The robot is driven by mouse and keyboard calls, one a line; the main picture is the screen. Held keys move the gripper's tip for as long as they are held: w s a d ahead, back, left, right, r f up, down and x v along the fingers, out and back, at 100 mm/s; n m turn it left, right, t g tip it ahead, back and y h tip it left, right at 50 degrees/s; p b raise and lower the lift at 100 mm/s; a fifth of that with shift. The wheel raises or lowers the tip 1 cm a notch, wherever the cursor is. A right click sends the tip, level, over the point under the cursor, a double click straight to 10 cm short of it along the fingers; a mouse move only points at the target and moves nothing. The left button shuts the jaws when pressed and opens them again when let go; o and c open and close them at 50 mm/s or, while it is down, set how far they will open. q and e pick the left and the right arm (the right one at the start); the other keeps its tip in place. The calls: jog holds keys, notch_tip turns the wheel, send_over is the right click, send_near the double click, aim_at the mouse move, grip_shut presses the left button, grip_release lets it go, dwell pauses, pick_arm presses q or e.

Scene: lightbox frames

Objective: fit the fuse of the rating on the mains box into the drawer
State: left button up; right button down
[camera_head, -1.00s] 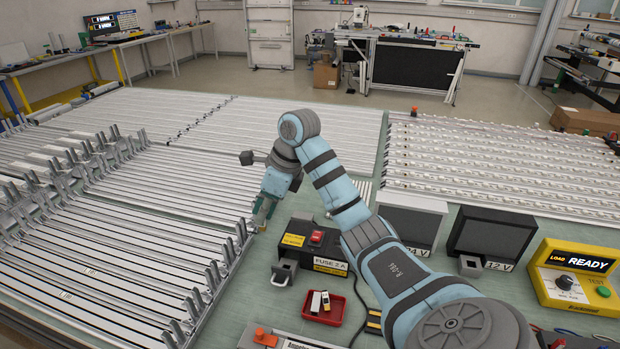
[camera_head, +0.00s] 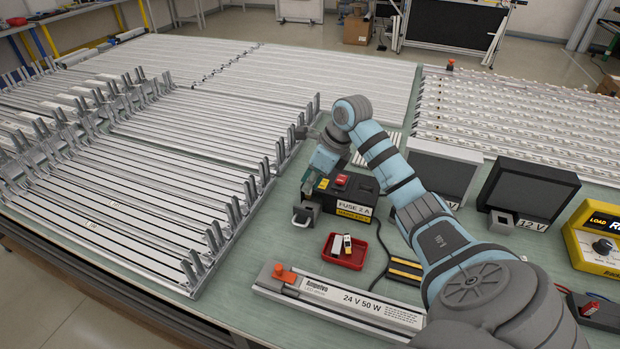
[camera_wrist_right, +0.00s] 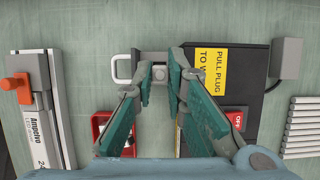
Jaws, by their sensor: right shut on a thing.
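The black mains box (camera_head: 362,190) carries a white label (camera_head: 355,207) reading FUSE 2 A. Its grey drawer (camera_head: 307,211) sticks out at the left, with a loop handle that also shows in the wrist view (camera_wrist_right: 122,67). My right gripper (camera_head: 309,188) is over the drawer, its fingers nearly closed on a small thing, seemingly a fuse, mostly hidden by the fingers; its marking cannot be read. In the wrist view the fingertips (camera_wrist_right: 162,75) overlap the drawer; I cannot tell whether they touch it. A red tray (camera_head: 361,262) holds two small fuses (camera_head: 342,245). My left gripper is not in view.
A long 24 V 50 W driver (camera_head: 350,300) lies in front. Two dark-faced units (camera_head: 520,195) and a yellow tester (camera_head: 597,240) stand to the right. Slatted metal racks (camera_head: 180,190) fill the left. A red switch (camera_head: 341,180) is on the box top.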

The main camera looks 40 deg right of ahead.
aim_at(311, 190)
notch_tip(311, 190, down, 4)
jog(key=shift+r+b, duration=0.2)
jog(key=shift+b, duration=0.75)
jog(key=shift+r+p, duration=0.1)
jog(key=shift+p, duration=0.25)
dwell(0.4)
jog(key=shift+f+b, duration=1.1)
jog(key=shift+f, duration=0.5)
jog(key=c, duration=1.6)
grip_release()
jog(key=shift+c, duration=0.2)
jog(key=shift+o, duration=0.5)
jog(key=shift+a+r, duration=0.1)
jog(key=shift+r, duration=0.2)
jog(key=v, duration=1.1)
jog(key=shift+s+r, duration=0.2)
jog(key=shift+s, duration=0.05)
